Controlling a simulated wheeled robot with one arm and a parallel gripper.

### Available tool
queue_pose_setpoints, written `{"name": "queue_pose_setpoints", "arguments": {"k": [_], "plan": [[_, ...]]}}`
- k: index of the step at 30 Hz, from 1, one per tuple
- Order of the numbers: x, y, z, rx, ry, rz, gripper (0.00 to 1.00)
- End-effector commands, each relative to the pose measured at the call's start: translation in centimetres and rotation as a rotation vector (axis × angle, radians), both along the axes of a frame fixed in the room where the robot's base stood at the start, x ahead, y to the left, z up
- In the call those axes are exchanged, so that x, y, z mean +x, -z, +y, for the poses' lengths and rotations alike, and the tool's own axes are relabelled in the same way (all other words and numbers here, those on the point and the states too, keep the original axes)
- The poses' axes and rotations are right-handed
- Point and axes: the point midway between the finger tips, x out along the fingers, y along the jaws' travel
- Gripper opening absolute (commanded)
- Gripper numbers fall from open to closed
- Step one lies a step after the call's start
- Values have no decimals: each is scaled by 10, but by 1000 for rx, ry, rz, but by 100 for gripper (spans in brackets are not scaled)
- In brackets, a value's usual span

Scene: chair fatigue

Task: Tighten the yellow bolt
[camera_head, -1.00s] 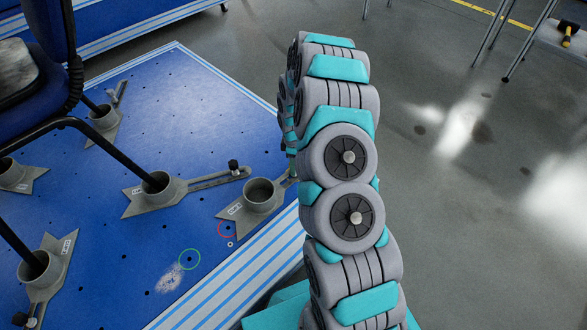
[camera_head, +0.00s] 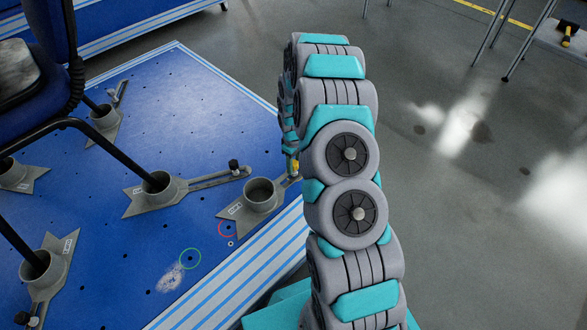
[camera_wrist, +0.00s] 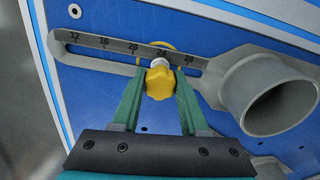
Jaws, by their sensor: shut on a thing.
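The yellow bolt (camera_wrist: 160,78) has a star-shaped knob and a light collar above it. It stands at the slot of a grey slotted bracket (camera_wrist: 110,46), near the 24 mark. My gripper (camera_wrist: 159,94) has its two green fingers on either side of the knob, shut on it. In the head view a bit of the yellow bolt (camera_head: 295,164) shows at the left edge of my arm. My gripper is hidden there behind the arm. The bracket (camera_head: 258,193) has a round cup at one end. The bolt's lower end is hidden.
Chair legs stand in other grey brackets (camera_head: 160,184). A blue chair (camera_head: 38,80) is at the left. The grey floor at the right is mostly clear.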

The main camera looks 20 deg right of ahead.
Motion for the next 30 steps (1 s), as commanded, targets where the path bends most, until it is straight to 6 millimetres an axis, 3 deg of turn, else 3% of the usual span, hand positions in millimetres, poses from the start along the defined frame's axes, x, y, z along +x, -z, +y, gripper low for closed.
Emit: {"name": "queue_pose_setpoints", "arguments": {"k": [5,15,22,23,30], "plan": [[1,-1,0,-1,21,-2,0],[1,-1,0,-1,340,-1,0],[1,0,0,-1,348,-1,0],[1,0,0,-1,348,-1,47],[0,0,0,-1,346,0,72]]}}
